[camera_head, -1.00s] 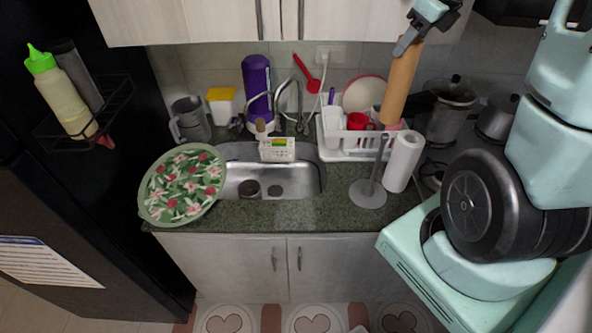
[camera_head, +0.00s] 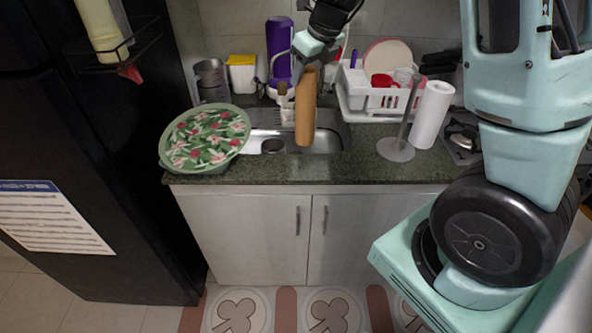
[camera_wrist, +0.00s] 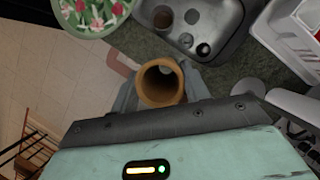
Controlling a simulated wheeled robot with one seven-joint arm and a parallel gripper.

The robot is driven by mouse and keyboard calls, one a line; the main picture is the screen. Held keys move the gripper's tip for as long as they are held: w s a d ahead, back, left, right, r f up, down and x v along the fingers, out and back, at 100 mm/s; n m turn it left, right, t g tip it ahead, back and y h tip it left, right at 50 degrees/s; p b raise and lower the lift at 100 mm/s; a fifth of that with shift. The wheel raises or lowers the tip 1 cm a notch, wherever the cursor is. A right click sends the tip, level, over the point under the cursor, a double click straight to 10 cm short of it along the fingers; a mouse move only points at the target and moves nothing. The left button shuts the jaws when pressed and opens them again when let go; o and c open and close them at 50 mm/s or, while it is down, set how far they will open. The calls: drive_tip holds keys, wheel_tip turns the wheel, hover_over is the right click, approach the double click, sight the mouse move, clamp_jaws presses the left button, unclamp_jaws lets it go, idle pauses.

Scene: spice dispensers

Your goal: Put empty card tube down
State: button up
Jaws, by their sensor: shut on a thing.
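The empty card tube (camera_head: 305,108) is a brown cylinder. It hangs upright in front of the sink in the head view. My gripper (camera_head: 306,66) is shut on its upper end. The wrist view looks down into the tube's hollow end (camera_wrist: 161,82), held between the fingers. The tube's lower end shows in front of the sink and the counter's front part; I cannot tell its exact height above the counter. A white paper roll (camera_head: 432,115) stands on the counter beside a grey holder with a round base and upright rod (camera_head: 396,149).
A green floral round tray (camera_head: 206,140) covers the counter's left end. The sink (camera_head: 328,140) is behind the tube. A white dish rack (camera_head: 385,100) with red cups stands at the back right. Bare granite counter (camera_head: 350,166) runs along the front.

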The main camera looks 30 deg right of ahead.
sight(305, 108)
wheel_tip(305, 108, down, 10)
drive_tip(key=b, duration=0.1)
drive_tip(key=shift+b, duration=0.4)
drive_tip(key=shift+a, duration=0.1)
drive_tip(key=shift+f, duration=0.1)
drive_tip(key=o, duration=1.4)
